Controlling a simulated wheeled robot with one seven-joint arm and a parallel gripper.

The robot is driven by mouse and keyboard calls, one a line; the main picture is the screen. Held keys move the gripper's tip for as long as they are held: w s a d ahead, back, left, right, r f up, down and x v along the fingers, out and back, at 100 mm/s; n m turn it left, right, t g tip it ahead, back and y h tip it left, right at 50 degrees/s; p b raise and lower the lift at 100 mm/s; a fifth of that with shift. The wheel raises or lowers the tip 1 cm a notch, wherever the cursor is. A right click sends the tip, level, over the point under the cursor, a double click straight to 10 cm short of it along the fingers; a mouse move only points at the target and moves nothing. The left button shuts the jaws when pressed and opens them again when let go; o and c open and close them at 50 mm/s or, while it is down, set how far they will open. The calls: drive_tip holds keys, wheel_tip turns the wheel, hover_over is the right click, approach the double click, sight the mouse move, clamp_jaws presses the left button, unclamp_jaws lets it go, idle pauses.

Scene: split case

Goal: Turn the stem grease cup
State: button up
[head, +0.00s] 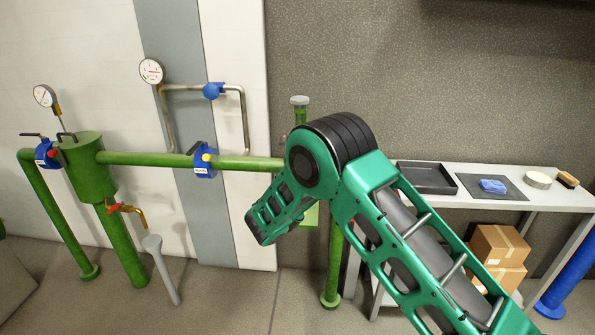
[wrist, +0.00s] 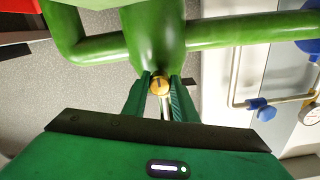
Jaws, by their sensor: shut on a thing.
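The stem grease cup (wrist: 160,84) is a small round brass cap with a dark slot mark. It shows in the wrist view just below a thick green pipe body (wrist: 155,40). My gripper (wrist: 160,92) has its two green fingers on either side of the cup and is shut on it. A pale metal stem runs down between the fingers and goes out of sight behind my gripper's body. In the head view my arm hides the cup and the fingertips.
A green pipe (head: 140,159) with blue valves (head: 204,160) runs along the wall at left. Gauges (head: 151,71) stand above it. A white bench (head: 540,200) at right carries a black tray (head: 426,178). Cardboard boxes (head: 498,246) are under it.

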drive_tip(key=shift+f+m, duration=0.25)
drive_tip(key=shift+m, duration=0.35)
drive_tip(key=o, duration=1)
drive_tip(key=shift+o, duration=0.2)
drive_tip(key=shift+r, duration=0.1)
drive_tip(key=shift+s, duration=0.1)
drive_tip(key=s, duration=1)
drive_tip(key=shift+s+a, duration=0.2)
